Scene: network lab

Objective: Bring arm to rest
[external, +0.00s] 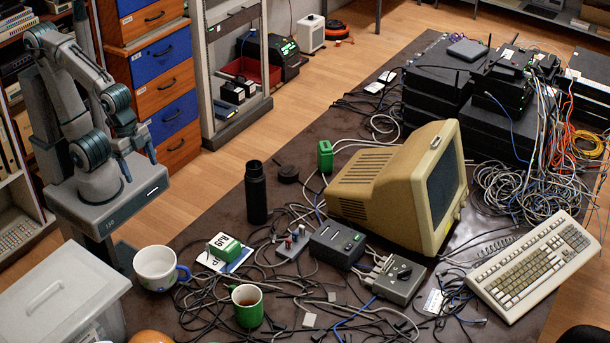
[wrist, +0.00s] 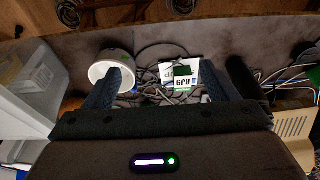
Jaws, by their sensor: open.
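My arm stands at the left in the external view, folded close over its own grey base. My gripper (external: 138,165) hangs at its end with the fingers apart and nothing between them, over the table's left edge. In the wrist view my gripper (wrist: 160,88) shows two dark blue fingers spread wide. The left finger overlaps the white mug (wrist: 97,72) in the picture, but the mug stands well below on the table. The same mug (external: 154,266) shows in the external view, apart from my gripper.
The dark table (external: 215,225) is crowded with cables. A black bottle (external: 256,195), a green mug (external: 247,310), a printed card (external: 217,262) and a beige monitor (external: 380,190) stand on it. A pale plastic bin (external: 50,295) is at the left. Drawers (external: 165,85) stand behind my arm.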

